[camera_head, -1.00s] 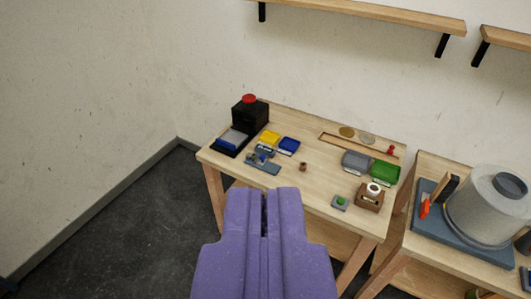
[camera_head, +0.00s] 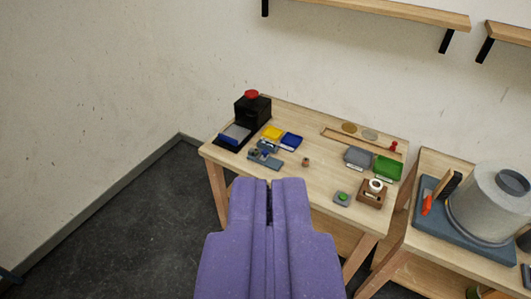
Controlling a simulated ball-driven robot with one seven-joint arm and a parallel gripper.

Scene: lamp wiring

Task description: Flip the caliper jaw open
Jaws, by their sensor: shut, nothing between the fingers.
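My purple gripper (camera_head: 269,184) points forward, shut and empty, in front of the near edge of the wooden table (camera_head: 315,160). It is apart from everything on the table. A small blue-grey fixture (camera_head: 264,158) with dark parts lies on the table's left side, just beyond my fingertips in the picture. It may be the one with the caliper jaw, but it is too small to tell the jaw's state.
A black box with a red top (camera_head: 252,107) stands at the back left. A second bench (camera_head: 428,238) bears a grey drum (camera_head: 489,207). Shelves hang above.

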